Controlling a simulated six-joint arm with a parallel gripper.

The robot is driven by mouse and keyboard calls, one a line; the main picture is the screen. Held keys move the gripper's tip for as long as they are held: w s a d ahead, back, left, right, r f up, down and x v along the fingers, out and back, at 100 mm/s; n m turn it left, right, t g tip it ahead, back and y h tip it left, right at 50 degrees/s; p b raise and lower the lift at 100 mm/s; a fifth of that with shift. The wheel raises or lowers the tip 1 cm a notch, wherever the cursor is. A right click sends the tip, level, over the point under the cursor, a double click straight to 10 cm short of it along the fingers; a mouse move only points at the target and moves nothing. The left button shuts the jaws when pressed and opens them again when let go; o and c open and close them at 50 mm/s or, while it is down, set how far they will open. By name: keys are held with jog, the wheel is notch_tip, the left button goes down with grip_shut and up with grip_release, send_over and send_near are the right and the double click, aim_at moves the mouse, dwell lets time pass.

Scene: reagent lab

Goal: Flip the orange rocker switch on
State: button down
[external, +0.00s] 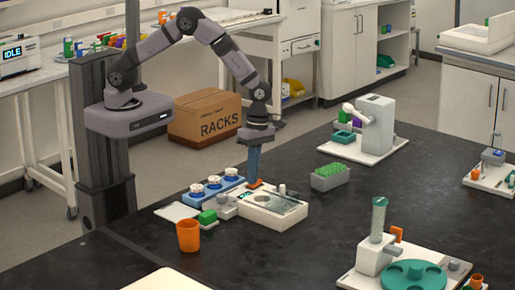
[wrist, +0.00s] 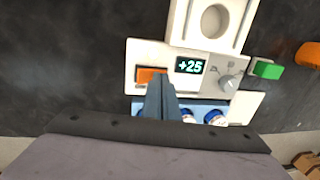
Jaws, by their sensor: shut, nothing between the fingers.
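I cannot tell whether the fingertips touch the switch.
A grey knob (wrist: 229,82) and a green block (wrist: 267,69) lie right of the display. A blue rack with round white-and-blue items (external: 215,188) stands beside the device. An orange cup (external: 188,236) and a grey box of green tips (external: 330,177) are nearby. Dark bench lies open in front.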

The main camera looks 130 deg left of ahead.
jog(key=shift+s+f, duration=0.25)
jog(key=shift+f, duration=0.1)
jog(key=shift+a, duration=0.75)
jog(key=shift+r+p, duration=0.1)
jog(key=shift+p, duration=0.2)
jog(key=r+p, duration=0.2)
jog(key=r, duration=0.1)
jog(key=r+p, duration=0.1)
jog(key=p, duration=0.1)
jog(key=shift+w+a+r, duration=0.15)
jog(key=shift+a+r, duration=0.1)
jog(key=shift+a, duration=0.05)
jog(key=shift+w+a+r+b, duration=0.1)
jog(key=shift+r+b, duration=0.2)
jog(key=shift+b, duration=0.05)
notch_tip(320, 180, up, 9)
jog(key=a+b, duration=0.1)
jog(key=b, duration=0.2)
jog(key=shift+a, duration=0.15)
